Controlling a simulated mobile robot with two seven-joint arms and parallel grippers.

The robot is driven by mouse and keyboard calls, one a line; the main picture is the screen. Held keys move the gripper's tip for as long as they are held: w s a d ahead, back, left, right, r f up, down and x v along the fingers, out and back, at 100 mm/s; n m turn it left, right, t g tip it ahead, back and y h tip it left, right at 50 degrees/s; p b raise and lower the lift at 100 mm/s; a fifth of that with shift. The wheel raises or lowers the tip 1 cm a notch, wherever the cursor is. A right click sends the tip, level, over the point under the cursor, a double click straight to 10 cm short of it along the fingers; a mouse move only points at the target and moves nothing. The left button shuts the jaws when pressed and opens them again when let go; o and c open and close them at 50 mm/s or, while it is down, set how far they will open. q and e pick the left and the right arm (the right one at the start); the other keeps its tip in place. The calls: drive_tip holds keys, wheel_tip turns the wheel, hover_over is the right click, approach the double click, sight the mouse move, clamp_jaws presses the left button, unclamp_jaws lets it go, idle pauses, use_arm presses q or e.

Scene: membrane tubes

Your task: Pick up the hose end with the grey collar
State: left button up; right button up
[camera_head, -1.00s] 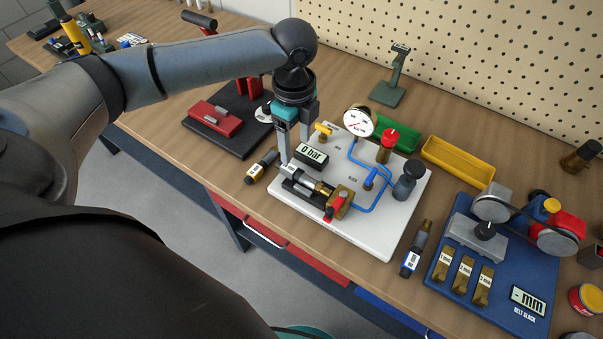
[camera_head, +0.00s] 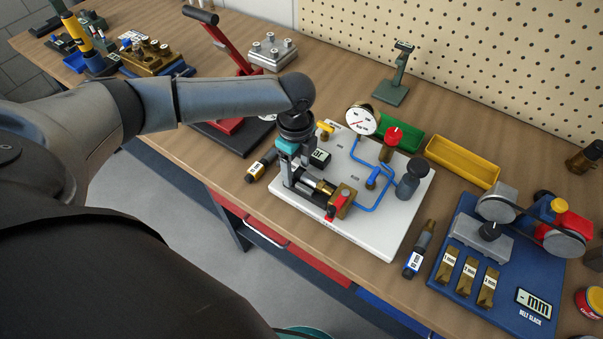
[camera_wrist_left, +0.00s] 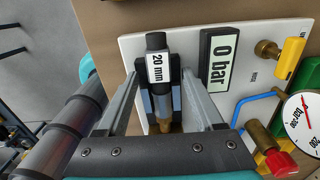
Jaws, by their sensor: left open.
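A tube labelled 20 mm lies in a dark cradle on the white board; its black end and white label (camera_wrist_left: 157,66) show in the left wrist view, with a grey-blue section below. My left gripper (camera_head: 296,175) is open, low over the cradle. In the left wrist view its fingers (camera_wrist_left: 158,85) stand either side of the tube, with gaps. I cannot tell which part is the grey collar. My right gripper is not in view.
The white board (camera_head: 372,238) carries a pressure gauge (camera_head: 362,120), a 0 bar display (camera_wrist_left: 220,61), a blue pipe (camera_head: 378,200) and a red-handled valve (camera_head: 338,206). Loose tubes lie left (camera_head: 261,165) and right (camera_head: 419,250) of the board. A blue rig (camera_head: 505,300) stands farther right.

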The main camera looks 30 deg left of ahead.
use_arm(q)
drive_tip(key=shift+c, duration=0.4)
clamp_jaws()
